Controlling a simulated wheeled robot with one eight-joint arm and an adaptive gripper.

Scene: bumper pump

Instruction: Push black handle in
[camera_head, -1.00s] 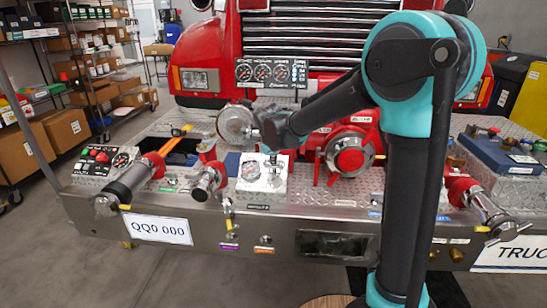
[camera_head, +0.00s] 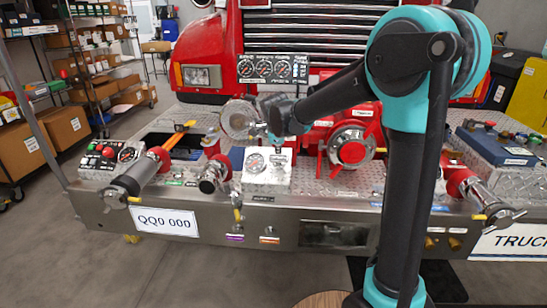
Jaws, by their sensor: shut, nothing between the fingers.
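My gripper (camera_head: 277,140) is small and dark in the head view, at the end of my teal and black arm. It is shut and empty, hanging over the back of the white gauge panel (camera_head: 254,163) on the truck's bumper. Its fingertips are hard to make out against the panel. I cannot clearly pick out the black handle; the area behind and under my wrist is partly hidden. Whether the gripper touches the panel cannot be told.
A round silver cap (camera_head: 238,118) stands just left of my wrist. A red and silver pump outlet (camera_head: 351,147) is to the right. Silver nozzles (camera_head: 128,187) line the bumper (camera_head: 340,212). A blue box (camera_head: 497,147) sits at the right. Grey floor is open in front.

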